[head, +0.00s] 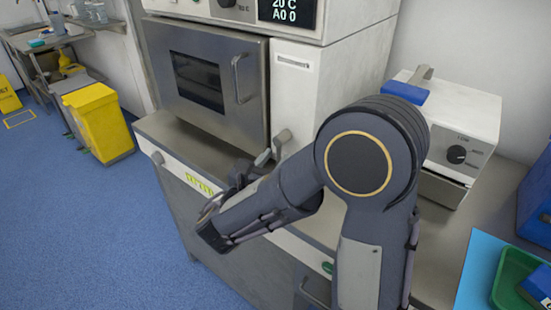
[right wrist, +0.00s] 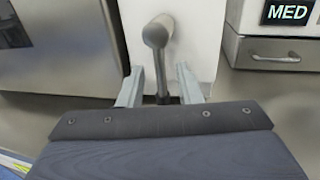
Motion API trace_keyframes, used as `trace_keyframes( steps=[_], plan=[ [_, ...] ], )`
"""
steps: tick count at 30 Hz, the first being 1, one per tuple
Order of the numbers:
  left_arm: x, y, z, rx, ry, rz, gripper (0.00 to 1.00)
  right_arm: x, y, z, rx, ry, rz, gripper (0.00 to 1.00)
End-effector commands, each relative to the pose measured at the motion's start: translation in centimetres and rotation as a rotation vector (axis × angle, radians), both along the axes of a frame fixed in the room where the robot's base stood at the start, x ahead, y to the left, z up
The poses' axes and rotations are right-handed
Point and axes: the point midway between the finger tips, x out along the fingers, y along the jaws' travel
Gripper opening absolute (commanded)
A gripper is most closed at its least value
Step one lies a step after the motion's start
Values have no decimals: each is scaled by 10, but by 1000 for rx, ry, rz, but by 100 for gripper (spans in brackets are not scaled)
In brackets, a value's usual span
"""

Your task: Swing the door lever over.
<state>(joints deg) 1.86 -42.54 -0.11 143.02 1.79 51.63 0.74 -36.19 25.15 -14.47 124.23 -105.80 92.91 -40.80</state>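The door lever (head: 281,143) is grey and sits on the white panel to the right of the steel oven door (head: 205,85), which is shut. In the right wrist view the lever (right wrist: 157,38) has a rounded top end, and its arm hangs down between my fingers. My right gripper (right wrist: 160,86) is open, with one finger on each side of the lever arm and gaps visible on both sides. In the head view the right gripper (head: 263,158) is just below the lever, partly hidden by my arm. My left gripper is not in view.
The oven door's bar handle (head: 243,78) is left of the lever.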

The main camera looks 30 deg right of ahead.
Motion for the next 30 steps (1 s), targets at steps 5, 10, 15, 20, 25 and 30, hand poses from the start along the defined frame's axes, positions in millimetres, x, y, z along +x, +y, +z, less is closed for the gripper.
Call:
trace_keyframes(
  steps=[5,10,15,20,25,30],
  plan=[
    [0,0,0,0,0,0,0,4,-7,0,0,0,-1,31],
    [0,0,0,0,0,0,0,4,-7,0,1,1,0,31],
    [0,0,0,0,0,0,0,4,-7,0,1,1,0,13],
    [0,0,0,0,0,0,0,4,-7,0,1,1,0,0],
    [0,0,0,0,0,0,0,4,-7,0,1,1,0,0],
    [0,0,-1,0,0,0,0,6,-7,-1,3,-6,0,0]
  ],
)
